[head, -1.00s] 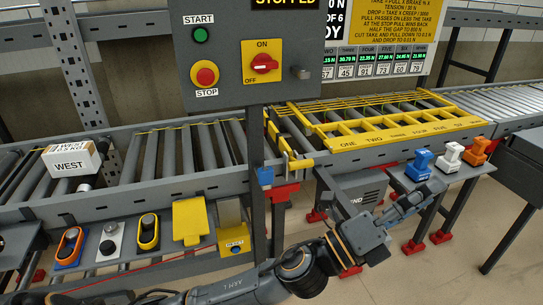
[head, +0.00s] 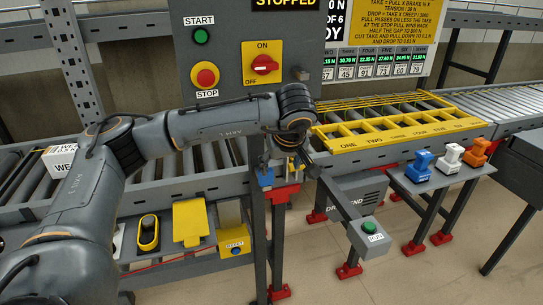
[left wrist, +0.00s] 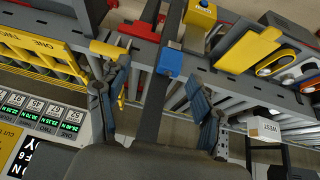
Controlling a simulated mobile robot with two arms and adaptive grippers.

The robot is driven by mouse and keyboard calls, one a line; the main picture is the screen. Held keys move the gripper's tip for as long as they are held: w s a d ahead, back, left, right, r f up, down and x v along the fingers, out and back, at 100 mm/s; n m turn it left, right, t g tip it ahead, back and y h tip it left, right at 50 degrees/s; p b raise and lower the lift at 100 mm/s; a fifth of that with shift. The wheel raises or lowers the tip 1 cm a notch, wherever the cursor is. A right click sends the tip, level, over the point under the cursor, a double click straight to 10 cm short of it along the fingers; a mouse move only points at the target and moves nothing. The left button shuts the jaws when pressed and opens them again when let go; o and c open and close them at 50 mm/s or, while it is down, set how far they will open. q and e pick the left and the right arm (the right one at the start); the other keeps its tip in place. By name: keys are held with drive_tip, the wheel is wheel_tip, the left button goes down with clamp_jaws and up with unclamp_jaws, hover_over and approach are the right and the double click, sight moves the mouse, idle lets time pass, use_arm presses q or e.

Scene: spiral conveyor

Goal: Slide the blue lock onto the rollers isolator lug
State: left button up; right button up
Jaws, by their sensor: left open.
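The blue lock (head: 419,166) stands at the left of a row of similar pieces on a grey shelf at the right. The rollers isolator lug (head: 302,74) appears to be the small grey tab beside the red ON/OFF switch (head: 264,65) on the grey panel. My left gripper (head: 299,162) is below the panel's right edge, well left of the blue lock and below the lug. In the left wrist view my left gripper (left wrist: 156,88) is open, with nothing between its fingers. My right gripper is out of view.
A blue block (head: 266,178) on the post is close to my left gripper. The shelf also bears a white piece (head: 450,156) and an orange piece (head: 477,153). The yellow frame (head: 400,127) lies over rollers behind. A green-button box (head: 369,230) sticks out below.

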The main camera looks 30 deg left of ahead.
sight(266, 181)
use_arm(q)
drive_tip(key=shift+y, duration=0.6)
drive_tip(key=a+p+x, duration=0.1)
drive_tip(key=x, duration=0.8)
drive_tip(key=a+r+p+x, duration=0.1)
drive_tip(key=x, duration=0.3)
drive_tip(key=shift+a+f+p, duration=0.1)
drive_tip(key=shift+a+p, duration=0.2)
drive_tip(key=shift+a, duration=0.15)
clamp_jaws()
